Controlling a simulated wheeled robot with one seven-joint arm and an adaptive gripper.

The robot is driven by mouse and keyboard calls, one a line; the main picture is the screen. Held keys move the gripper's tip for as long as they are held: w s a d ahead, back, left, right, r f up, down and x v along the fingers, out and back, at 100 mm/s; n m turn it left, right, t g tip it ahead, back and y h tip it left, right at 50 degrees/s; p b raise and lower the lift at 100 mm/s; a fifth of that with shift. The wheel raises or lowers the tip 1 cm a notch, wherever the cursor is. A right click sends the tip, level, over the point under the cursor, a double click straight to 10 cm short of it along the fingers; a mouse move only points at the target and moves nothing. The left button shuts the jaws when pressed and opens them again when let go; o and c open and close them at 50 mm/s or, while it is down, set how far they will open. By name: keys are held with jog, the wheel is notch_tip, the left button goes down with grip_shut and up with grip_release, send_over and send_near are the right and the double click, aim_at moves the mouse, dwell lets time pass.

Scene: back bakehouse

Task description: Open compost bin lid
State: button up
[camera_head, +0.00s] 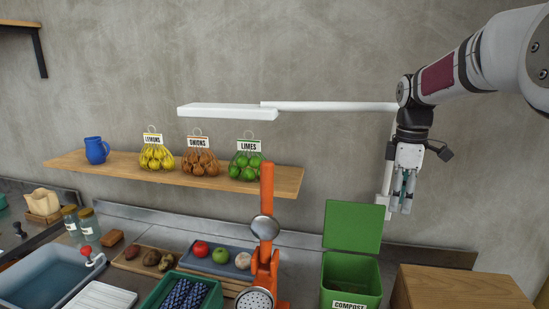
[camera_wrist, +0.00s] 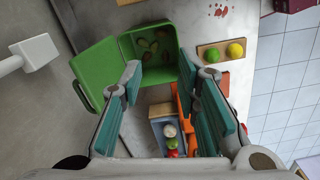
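The green compost bin (camera_head: 350,283) stands on the counter, with a "COMPOST" label on its front. Its green lid (camera_head: 353,226) stands up at the back, and the bin's mouth is open. In the wrist view the lid (camera_wrist: 96,72) lies to the left of the bin (camera_wrist: 176,38), and brownish-green scraps show inside. My gripper (camera_head: 402,207) hangs pointing down, to the right of the lid and a little higher, apart from it in the picture. In the wrist view my gripper's (camera_wrist: 160,72) fingers are spread wide with nothing between them.
A wooden block (camera_head: 460,289) stands right of the bin. An orange upright device (camera_head: 266,215) and a green crate (camera_head: 212,300) stand to its left. A wooden shelf (camera_head: 225,181) holds a blue jug and hanging fruit bags. A white lamp-like arm (camera_head: 225,111) extends above the shelf.

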jog(key=s+a+r+m+t, duration=0.1)
jog(key=s+a+r+m, duration=0.1)
jog(key=s, duration=0.2)
jog(key=s+a+r+m+t+b, duration=0.1)
jog(key=s+a+r+m, duration=0.15)
jog(key=s, duration=0.25)
jog(key=s+a+r+m+t, duration=0.1)
jog(key=s+a+m, duration=0.1)
jog(key=s, duration=0.2)
jog(key=s+a+f+m+t, duration=0.1)
jog(key=s+f+m, duration=0.1)
jog(key=s, duration=0.5)
jog(key=s+a+f+m+t+b, duration=0.1)
jog(key=s+a+f+m, duration=0.1)
jog(key=s+m, duration=0.2)
jog(key=s, duration=0.2)
jog(key=shift+s+a+f+t, duration=0.25)
jog(key=shift+s+f+t, duration=0.05)
jog(key=shift+s+f, duration=0.1)
